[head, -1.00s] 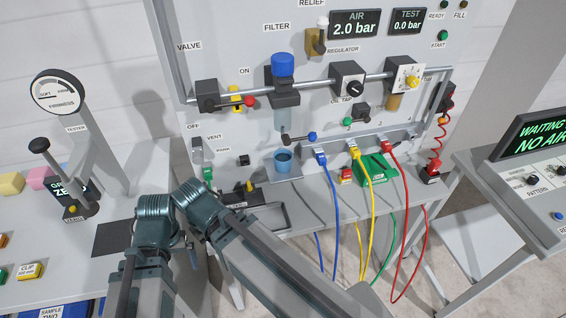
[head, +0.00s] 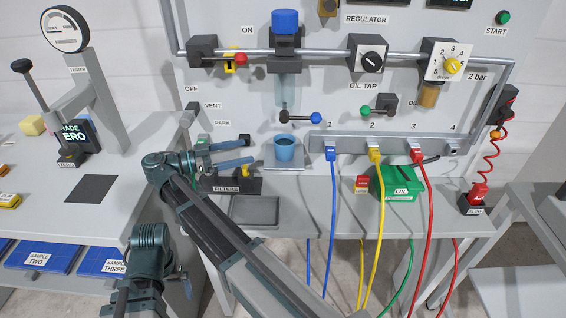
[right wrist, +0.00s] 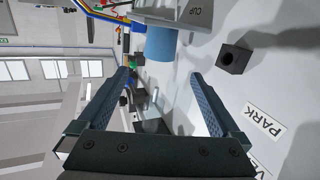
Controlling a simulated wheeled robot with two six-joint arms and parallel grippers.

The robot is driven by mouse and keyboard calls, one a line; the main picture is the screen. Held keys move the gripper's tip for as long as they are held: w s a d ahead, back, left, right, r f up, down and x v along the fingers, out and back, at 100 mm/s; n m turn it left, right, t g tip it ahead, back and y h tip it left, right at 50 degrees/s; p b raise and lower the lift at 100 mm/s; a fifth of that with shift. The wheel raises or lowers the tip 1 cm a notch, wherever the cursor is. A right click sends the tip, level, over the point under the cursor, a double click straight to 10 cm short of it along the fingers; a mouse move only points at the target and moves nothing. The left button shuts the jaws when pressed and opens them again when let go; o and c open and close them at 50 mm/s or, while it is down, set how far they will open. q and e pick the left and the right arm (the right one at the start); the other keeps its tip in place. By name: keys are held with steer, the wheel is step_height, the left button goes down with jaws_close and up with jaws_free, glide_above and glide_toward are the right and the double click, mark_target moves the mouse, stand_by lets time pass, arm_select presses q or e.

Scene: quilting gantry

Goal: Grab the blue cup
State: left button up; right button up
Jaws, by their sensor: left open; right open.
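The blue cup (head: 284,150) stands upright on a small grey shelf (head: 270,166) at the front of the panel. My right gripper (head: 249,151) is open and empty just left of the cup, its fingers pointing toward it, with a gap between. In the right wrist view the cup (right wrist: 160,43) shows beyond and between the two spread fingertips (right wrist: 161,75), apart from them. My left gripper (head: 186,279) is low at the left; only a small part of its fingers shows beside its wrist.
A black filters block (head: 240,187) and a grey tray (head: 255,211) lie below my right gripper. A green oil box (head: 398,182) stands further right.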

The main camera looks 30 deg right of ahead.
glide_toward(285, 142)
steer(key=shift+m, duration=0.3)
steer(key=s+d+r, duration=0.2)
steer(key=d, duration=0.1)
steer(key=shift+s+d+r, duration=0.1)
steer(key=shift+s+d, duration=0.05)
steer(key=shift+s, duration=0.25)
steer(key=shift+d, duration=0.1)
steer(key=d, duration=0.3)
steer(key=s+d, duration=0.1)
steer(key=d, duration=0.1)
steer(key=shift+f+b, duration=0.25)
steer(key=shift+b, duration=0.05)
steer(key=shift+c, duration=0.3)
steer(key=c, duration=1.2)
